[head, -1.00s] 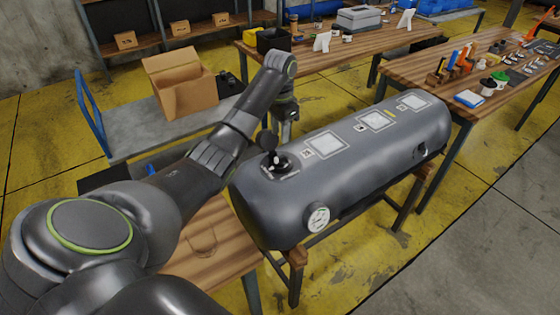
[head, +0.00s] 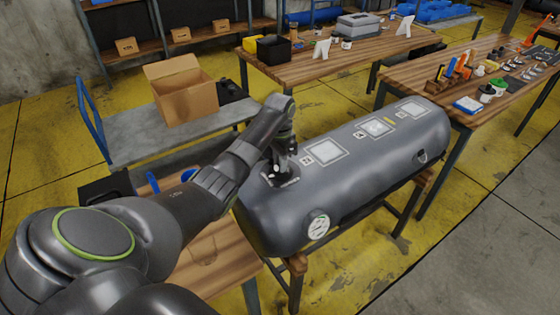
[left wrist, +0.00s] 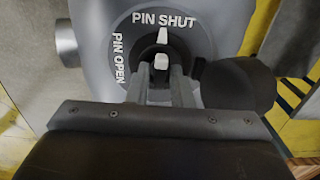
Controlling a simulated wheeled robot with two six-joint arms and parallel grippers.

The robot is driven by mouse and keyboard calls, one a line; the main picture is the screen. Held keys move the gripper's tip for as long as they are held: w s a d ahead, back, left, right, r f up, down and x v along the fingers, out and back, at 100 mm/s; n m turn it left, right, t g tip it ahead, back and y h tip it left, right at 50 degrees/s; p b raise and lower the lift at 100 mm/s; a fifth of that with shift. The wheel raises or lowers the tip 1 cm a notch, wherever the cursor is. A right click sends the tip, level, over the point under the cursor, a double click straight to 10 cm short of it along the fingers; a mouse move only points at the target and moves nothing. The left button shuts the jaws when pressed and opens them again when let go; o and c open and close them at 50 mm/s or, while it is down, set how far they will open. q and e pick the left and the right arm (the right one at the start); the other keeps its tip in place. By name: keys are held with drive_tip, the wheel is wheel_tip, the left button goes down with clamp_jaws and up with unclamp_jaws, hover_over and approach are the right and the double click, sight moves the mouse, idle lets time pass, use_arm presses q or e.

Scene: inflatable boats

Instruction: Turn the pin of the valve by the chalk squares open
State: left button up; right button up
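A grey inflatable tube (head: 345,190) lies on a wooden stand. Pale outlined squares (head: 325,152) run along its top. The valve (head: 268,180) is near the tube's left end, largely hidden by my left gripper (head: 282,172) in the head view. In the left wrist view, the valve plate (left wrist: 200,42) reads PIN SHUT at the top and PIN OPEN at the left. The white mark on the pin (left wrist: 162,60) points towards PIN SHUT. My left gripper's fingers (left wrist: 160,76) are apart at the pin; contact is unclear. My right gripper is out of view.
A dark round cap (left wrist: 240,85) sits right beside the fingers. A pressure gauge (head: 318,227) is on the tube's near side. A cart (head: 140,137) with an open carton (head: 183,95) stands behind left. Benches with tools stand behind and right.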

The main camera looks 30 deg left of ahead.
use_arm(q)
clamp_jaws()
